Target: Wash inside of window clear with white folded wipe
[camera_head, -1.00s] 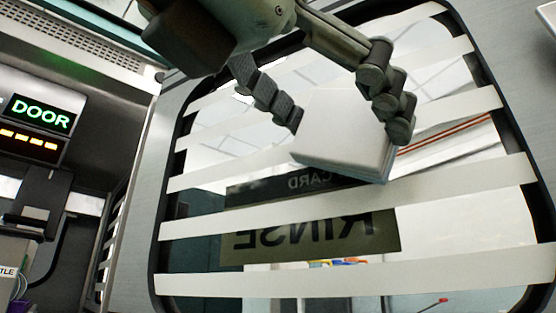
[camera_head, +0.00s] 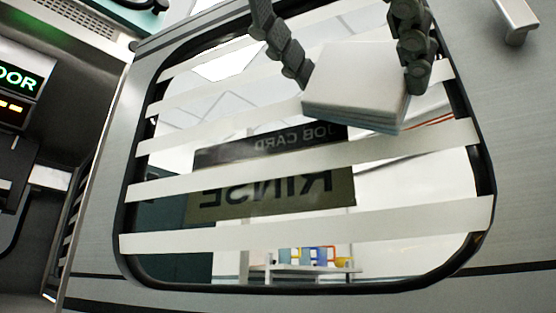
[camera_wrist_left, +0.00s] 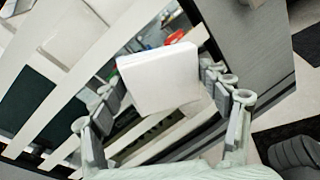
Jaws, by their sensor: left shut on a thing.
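The window (camera_head: 240,110) is a rounded pane in a black seal, crossed by several white bands (camera_head: 300,225). Mirrored lettering reading RINSE and JOB CARD shows through the clear strips. My left gripper (camera_head: 350,75) comes in from the top of the head view, in front of the window's upper right part. It is shut on the white folded wipe (camera_head: 355,85), a thick square pad between its two fingers. The wipe also shows in the left wrist view (camera_wrist_left: 160,78), between the fingers. I cannot tell whether the wipe touches the glass. My right gripper is not in view.
A grey metal panel surrounds the window, with a handle (camera_head: 517,18) at the upper right. A lit DOOR sign (camera_head: 18,80) is at the left edge. Coloured mugs (camera_head: 310,255) on a shelf show through the glass.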

